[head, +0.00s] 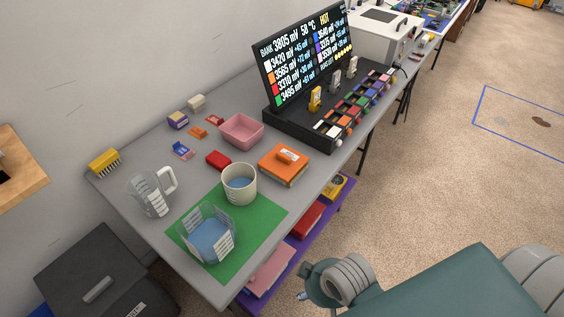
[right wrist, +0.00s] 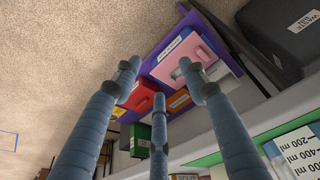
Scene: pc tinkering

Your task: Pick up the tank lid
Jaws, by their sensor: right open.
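An orange square piece with a raised handle (head: 284,164) lies flat on the grey table; it looks like the tank lid, though I cannot be certain. A clear angular tank (head: 208,237) with blue liquid stands open-topped on a green mat (head: 258,226). My right gripper (right wrist: 160,75) has its fingers spread, with nothing between them. It is off the table's front side, low in the head view and apart from the orange piece. My left gripper is not in view.
A cream cup (head: 239,184) stands beside the tank, a clear jug (head: 150,195) behind it. A pink bin (head: 241,132) and a black display stand (head: 300,128) are farther along. A purple shelf (head: 345,201) under the table holds coloured boxes.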

